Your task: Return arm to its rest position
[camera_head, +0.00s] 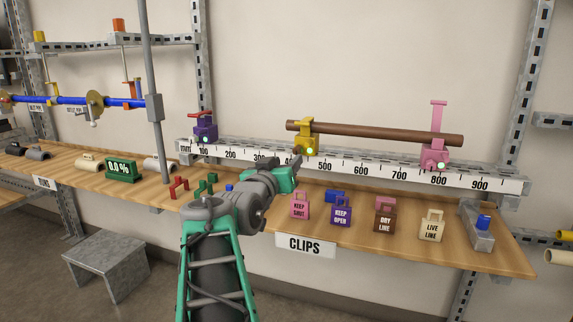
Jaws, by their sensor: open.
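My arm reaches up from the bottom centre of the head view, with green and grey links. My gripper (297,161) is at its far end, in front of the ruler rail (365,171), near the 400 mark. Its fingers are small and partly hidden by the wrist, and I see nothing held in them. A brown pipe (375,133) rests across a yellow clamp (305,138) and a pink clamp (435,152) on the rail. The gripper tip appears close to the yellow clamp; whether they touch cannot be told.
A wooden shelf (460,250) carries tags, including a pink KEEP SHUT tag (299,206) and a cream LIVE LINE tag (431,226). Red and green clips lie left of my arm. A purple clamp (205,128) stands at the rail's left. A grey stool (105,262) stands on the floor.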

